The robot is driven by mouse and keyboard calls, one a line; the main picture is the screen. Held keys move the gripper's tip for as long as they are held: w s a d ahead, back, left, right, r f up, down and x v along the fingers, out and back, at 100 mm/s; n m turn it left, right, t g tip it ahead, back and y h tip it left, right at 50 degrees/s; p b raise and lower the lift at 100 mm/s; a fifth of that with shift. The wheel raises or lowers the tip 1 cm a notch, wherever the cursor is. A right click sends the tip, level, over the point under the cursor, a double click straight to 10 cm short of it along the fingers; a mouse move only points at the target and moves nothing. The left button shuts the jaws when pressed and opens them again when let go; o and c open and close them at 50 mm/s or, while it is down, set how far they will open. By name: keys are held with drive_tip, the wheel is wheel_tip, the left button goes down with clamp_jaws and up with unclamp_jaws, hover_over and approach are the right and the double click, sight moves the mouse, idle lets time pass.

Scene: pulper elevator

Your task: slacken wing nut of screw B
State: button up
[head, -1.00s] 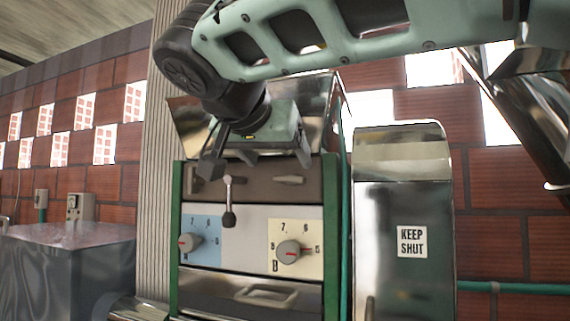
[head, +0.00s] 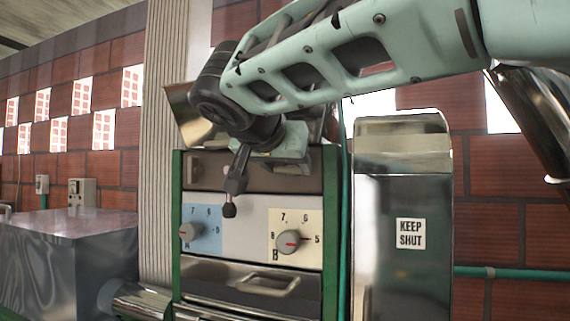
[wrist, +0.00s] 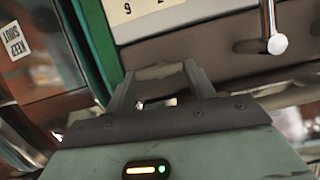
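Screw B is marked by the letter B beside a round knob (head: 288,241) with a red pointer on a cream number plate (head: 305,222), right on the machine front. A pale wing nut (wrist: 160,72) sits on the dark strip above that plate. In the wrist view it lies between my gripper's two fingers. My gripper (wrist: 162,90) is open, one finger to each side of the wing nut; I cannot tell whether they touch it. In the head view my gripper (head: 290,165) is in front of the strip's right half, and the wing nut is hard to make out there.
A lever with a round end (wrist: 277,43) hangs near the middle of the strip, close to my gripper. Left is a blue plate (head: 207,232) with knob A. A metal cover marked KEEP SHUT (head: 410,234) stands right. A drawer handle (head: 265,285) sits below.

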drive_tip(key=shift+f+b, duration=0.1)
drive_tip(key=shift+b, duration=0.65)
drive_tip(key=o, duration=1)
drive_tip(key=b+v, duration=0.1)
drive_tip(key=v, duration=0.4)
drive_tip(key=b+v, duration=0.1)
drive_tip(key=v, duration=0.5)
drive_tip(key=b+v, duration=0.1)
drive_tip(key=v, duration=0.5)
drive_tip(key=shift+a+r+b, duration=0.3)
drive_tip(key=shift+r+b, duration=0.05)
drive_tip(key=shift+b, duration=0.05)
